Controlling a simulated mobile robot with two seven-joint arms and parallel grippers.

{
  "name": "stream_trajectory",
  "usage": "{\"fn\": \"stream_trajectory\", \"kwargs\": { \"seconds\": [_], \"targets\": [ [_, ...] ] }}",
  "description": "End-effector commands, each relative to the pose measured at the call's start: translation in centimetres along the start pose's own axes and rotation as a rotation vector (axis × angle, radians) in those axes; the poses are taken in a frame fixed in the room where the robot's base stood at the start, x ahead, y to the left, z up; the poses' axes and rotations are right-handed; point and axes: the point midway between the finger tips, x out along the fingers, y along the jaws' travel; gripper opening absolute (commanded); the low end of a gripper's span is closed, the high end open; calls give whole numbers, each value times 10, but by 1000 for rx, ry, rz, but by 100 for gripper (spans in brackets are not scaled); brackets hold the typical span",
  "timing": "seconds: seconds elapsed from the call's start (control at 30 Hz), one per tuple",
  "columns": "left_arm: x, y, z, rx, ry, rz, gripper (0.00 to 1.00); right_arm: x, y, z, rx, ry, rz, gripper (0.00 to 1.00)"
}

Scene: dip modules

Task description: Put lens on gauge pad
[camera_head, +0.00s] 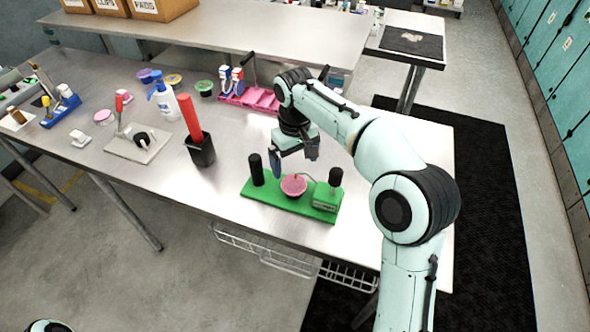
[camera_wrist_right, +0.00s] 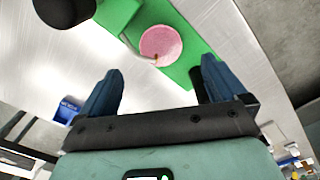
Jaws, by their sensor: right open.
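My right gripper (camera_head: 294,165) is open and empty, above and behind the green base (camera_head: 260,208). This base carries a round pink pad (camera_head: 293,186), a black post and a green block with a black knob. In the right wrist view, the pink pad (camera_wrist_right: 160,45) lies beyond and between the open blue fingertips (camera_wrist_right: 160,75), with a thin bent arm reaching its edge. I cannot tell whether this is the gauge pad, and I cannot make out a clear lens. My left gripper is not in view.
A black holder (camera_head: 201,151) with a red stick stands left of the green base. Further left are a grey plate (camera_head: 118,148) with a black round part, a white pump bottle (camera_head: 166,103) and small coloured pots. A pink rack (camera_head: 250,100) stands behind. Bare tabletop lies around the green base.

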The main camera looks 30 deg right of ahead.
Motion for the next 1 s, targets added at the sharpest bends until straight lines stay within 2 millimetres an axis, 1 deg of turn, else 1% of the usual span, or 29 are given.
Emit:
{"fn": "stream_trajectory", "kwargs": {
  "seconds": [0.03, 0.1, 0.2, 0.3, 1.0],
  "targets": [
    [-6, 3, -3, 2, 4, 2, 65, -14, 0, -1, 0, 5, 0, 98],
    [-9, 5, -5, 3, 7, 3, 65, -25, 0, -1, 0, 5, 0, 98],
    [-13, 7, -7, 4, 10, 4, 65, -37, 0, -1, 0, 4, 0, 98],
    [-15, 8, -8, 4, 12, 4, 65, -43, 0, 0, -1, 1, 0, 98],
    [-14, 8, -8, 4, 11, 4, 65, -44, 0, 0, -1, -1, 0, 98]
  ]
}}
